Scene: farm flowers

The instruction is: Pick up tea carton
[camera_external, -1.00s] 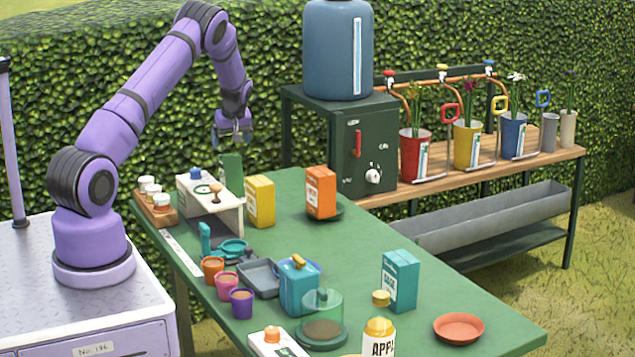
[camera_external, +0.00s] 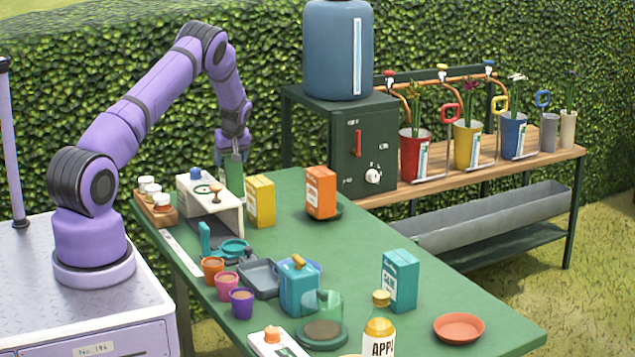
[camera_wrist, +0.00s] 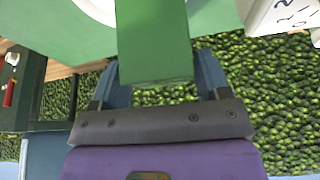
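A plain green carton (camera_external: 234,178), the likeliest tea carton, stands upright at the back left of the green table, partly hidden behind the white-topped box. No label on it can be read. My gripper (camera_external: 233,154) is lowered over its top, pointing down. In the wrist view, the green carton (camera_wrist: 153,40) lies between my two blue fingers (camera_wrist: 160,80), one on each side. The fingers look open around it, with little room at the sides; contact cannot be made out.
The white-topped box (camera_external: 222,207) stands close in front, and a yellow carton (camera_external: 260,201) close to the right. An orange carton (camera_external: 320,192) is farther right, and a teal carton (camera_external: 399,281) near the front right.

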